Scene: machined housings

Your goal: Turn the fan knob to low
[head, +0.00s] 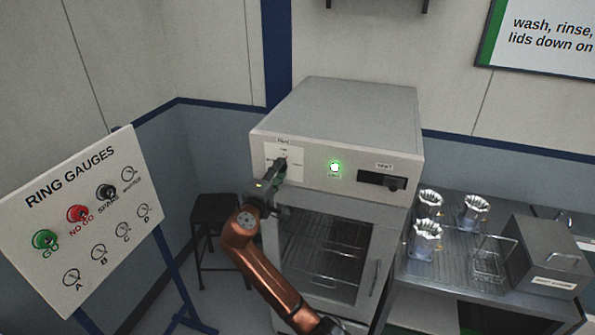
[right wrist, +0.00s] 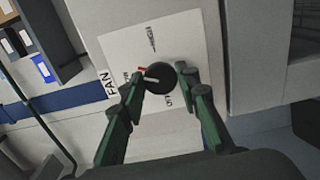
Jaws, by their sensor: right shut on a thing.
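The fan knob (right wrist: 160,79) is round and black, with a short red and white mark at its edge. In the head view my right gripper (head: 279,171) is at the upper left of the oven-like cabinet's front (head: 345,99) and hides most of the knob. My left gripper is out of view.
A green lit button (head: 334,167) and a dark vent slider (head: 382,181) are to the right on the same panel. A glass door (head: 324,255) is below. A ring gauge board (head: 85,215) stands at left. Fluted metal cups (head: 426,240) stand on a bench at right.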

